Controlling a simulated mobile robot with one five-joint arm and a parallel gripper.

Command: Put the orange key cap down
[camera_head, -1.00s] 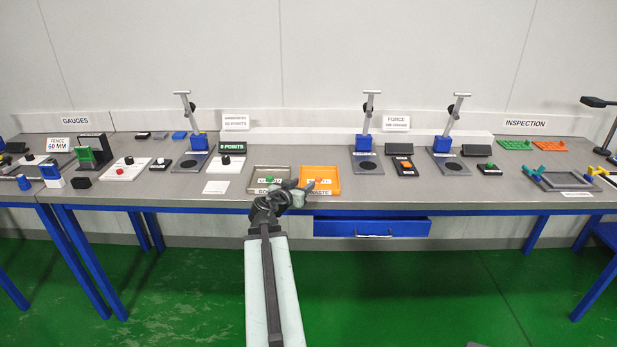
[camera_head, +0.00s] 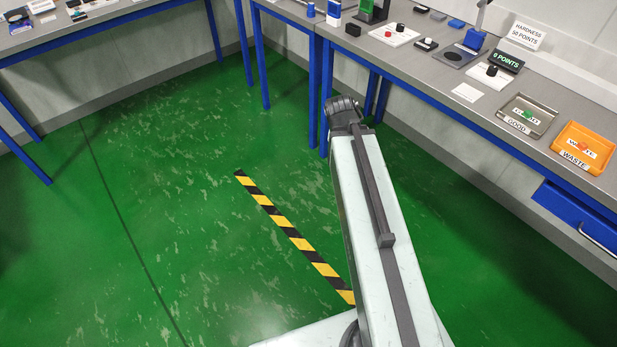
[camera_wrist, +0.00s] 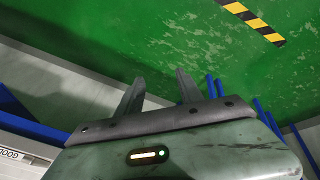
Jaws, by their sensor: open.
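My gripper (camera_wrist: 160,88) is open in the wrist view, with nothing between its two fingers and green floor beyond them. In the head view my arm's end points away, over the floor in front of the bench, and the fingers are hidden. A small orange piece (camera_head: 583,147), which looks like the orange key cap, lies in the orange WASTE tray (camera_head: 597,131) at the right. My gripper is well apart from it. A small green piece (camera_head: 528,114) lies in the grey GOOD tray (camera_head: 546,107) beside it.
The bench (camera_head: 430,75) runs along the right, with a 0 POINTS display (camera_head: 507,61) and other small items on it. A blue drawer (camera_head: 575,212) hangs under it. Another table (camera_head: 90,32) stands at the upper left. Open green floor with a striped line (camera_head: 295,238) lies between.

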